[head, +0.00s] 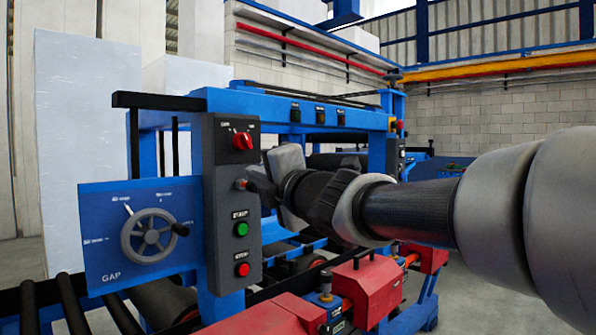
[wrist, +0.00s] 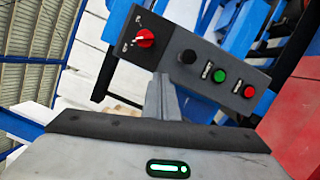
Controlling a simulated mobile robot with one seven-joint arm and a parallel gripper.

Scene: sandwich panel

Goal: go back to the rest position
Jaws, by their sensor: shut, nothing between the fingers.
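My gripper (wrist: 161,82) shows in the wrist view with its fingers together and nothing between them. The fingertips point toward a dark grey control box (wrist: 250,72) and overlap its edge in the picture. I cannot tell whether they touch it. The box carries a red rotary switch (wrist: 145,38), a black knob (wrist: 188,56), a green button (wrist: 219,76) and a red button (wrist: 248,91). In the head view, my arm reaches in from the right, and the wrist end is just right of the control box (head: 223,170). The fingertips are hard to make out there.
A blue machine frame (head: 290,104) surrounds the box. A blue GAP plate (head: 97,260) with a grey handwheel (head: 148,236) is at left. Red clamp blocks (head: 368,285) stand below my arm. Dark rollers (head: 72,303) lie at lower left. Bare floor (head: 480,300) shows at lower right.

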